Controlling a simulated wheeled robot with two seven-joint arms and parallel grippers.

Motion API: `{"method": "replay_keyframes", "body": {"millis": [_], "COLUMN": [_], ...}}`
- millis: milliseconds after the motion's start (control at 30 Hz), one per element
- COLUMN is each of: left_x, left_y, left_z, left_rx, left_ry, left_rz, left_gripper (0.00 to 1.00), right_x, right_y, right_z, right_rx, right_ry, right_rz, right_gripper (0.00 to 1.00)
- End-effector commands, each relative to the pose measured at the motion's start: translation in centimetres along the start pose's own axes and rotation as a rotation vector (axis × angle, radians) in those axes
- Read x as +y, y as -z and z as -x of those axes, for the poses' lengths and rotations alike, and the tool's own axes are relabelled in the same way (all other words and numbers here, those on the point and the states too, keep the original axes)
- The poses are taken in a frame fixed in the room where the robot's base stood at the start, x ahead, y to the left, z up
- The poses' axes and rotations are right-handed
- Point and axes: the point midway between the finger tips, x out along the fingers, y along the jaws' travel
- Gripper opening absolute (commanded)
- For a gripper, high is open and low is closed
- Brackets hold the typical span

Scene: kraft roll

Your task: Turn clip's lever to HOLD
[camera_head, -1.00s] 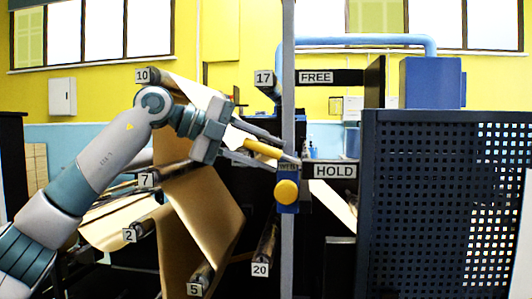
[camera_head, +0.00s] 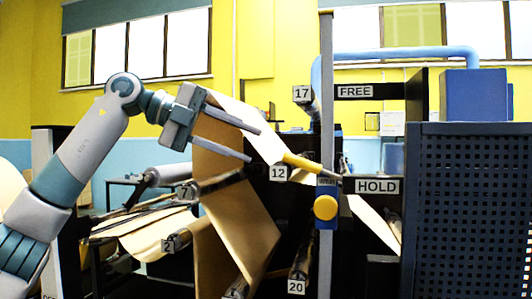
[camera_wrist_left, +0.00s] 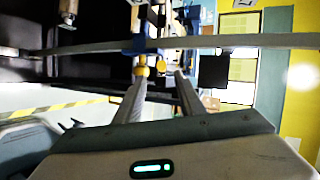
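The clip (camera_head: 327,187) is a blue block with a round yellow knob (camera_head: 325,207) on a grey upright post. Its yellow-handled lever (camera_head: 301,161) slants from upper left down to the clip. The dark end at its right lies beside the HOLD sign (camera_head: 377,186). The FREE sign (camera_head: 354,91) is higher up. My left gripper (camera_head: 255,144) is open and empty, left of the handle and apart from it. The left wrist view shows its two fingers (camera_wrist_left: 158,97) spread, with the yellow knob (camera_wrist_left: 141,71) beyond them. My right gripper is not in view.
The grey post (camera_head: 326,110) stands in front of the machine. Brown kraft paper (camera_head: 235,205) runs over rollers below my left gripper. A dark perforated panel (camera_head: 468,220) fills the right side. A blue box (camera_head: 474,95) stands behind it.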

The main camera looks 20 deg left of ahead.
Motion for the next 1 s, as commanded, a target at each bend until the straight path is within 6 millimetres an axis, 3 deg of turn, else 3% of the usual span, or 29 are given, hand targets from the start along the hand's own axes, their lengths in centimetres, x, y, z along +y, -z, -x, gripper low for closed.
{"method": "replay_keyframes", "body": {"millis": [100,300,1000], "left_x": [0.0,0.0,0.0], "left_y": [0.0,0.0,0.0], "left_z": [1.7,3.0,3.1], "left_rx": [0.000,0.000,0.001], "left_ry": [0.001,0.001,0.000], "left_rz": [0.000,0.000,0.000], "left_gripper": [0.36,0.36,0.36], "right_x": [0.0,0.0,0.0], "right_y": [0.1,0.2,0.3], "right_z": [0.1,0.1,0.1], "right_rx": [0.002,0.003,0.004], "right_ry": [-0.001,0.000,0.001], "right_rz": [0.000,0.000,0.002], "right_gripper": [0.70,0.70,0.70]}}
